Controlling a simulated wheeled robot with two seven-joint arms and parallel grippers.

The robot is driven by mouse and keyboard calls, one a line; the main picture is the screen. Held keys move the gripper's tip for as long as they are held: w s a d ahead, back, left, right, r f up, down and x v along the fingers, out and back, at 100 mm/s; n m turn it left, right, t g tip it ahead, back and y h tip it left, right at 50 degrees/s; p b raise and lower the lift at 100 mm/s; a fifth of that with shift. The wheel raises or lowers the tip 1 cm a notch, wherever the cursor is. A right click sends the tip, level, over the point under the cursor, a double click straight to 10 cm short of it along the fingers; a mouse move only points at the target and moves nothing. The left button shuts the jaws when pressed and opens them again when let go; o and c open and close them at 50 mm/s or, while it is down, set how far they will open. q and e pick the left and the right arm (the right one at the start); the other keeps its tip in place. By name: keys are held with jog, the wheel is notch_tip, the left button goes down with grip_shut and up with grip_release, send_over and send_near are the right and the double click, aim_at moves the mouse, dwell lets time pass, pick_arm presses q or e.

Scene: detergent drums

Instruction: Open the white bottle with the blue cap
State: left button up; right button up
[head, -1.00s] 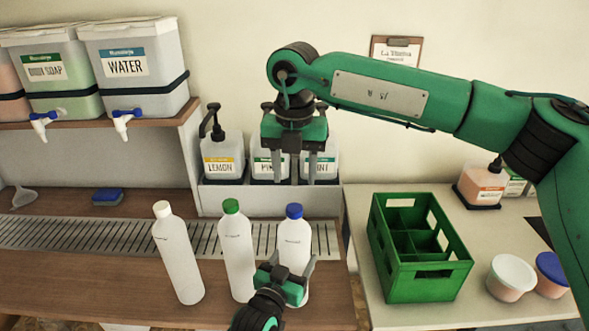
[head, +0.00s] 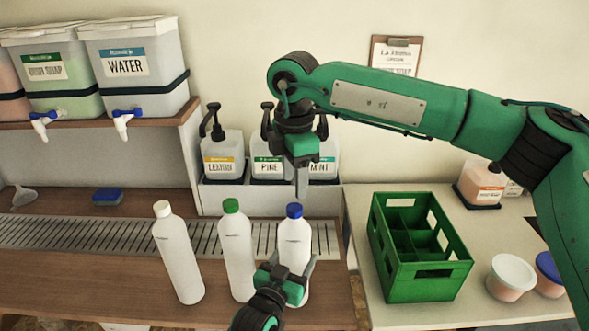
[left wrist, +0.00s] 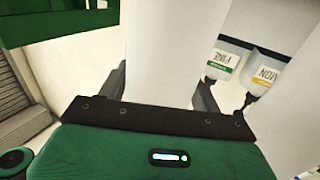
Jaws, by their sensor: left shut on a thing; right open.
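The white bottle with the blue cap (head: 294,240) stands upright at the right end of a row of three bottles, with its blue cap (head: 294,210) on. My left gripper (head: 297,272) is shut around its lower body. In the left wrist view the white bottle (left wrist: 168,50) fills the space between the fingers. My right gripper (head: 302,182) points down, a little above the blue cap and apart from it. Its fingers overlap in the head view, so the gap between them is hidden.
A green-capped bottle (head: 236,250) stands close to the left, then a white-capped bottle (head: 178,255). Pump bottles (head: 222,155) stand behind in a holder. A green crate (head: 420,270) and tubs (head: 512,277) are on the right counter. A water dispenser (head: 135,70) is on the shelf.

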aim_at(295, 207)
notch_tip(295, 207, down, 6)
jog(key=shift+f, duration=0.25)
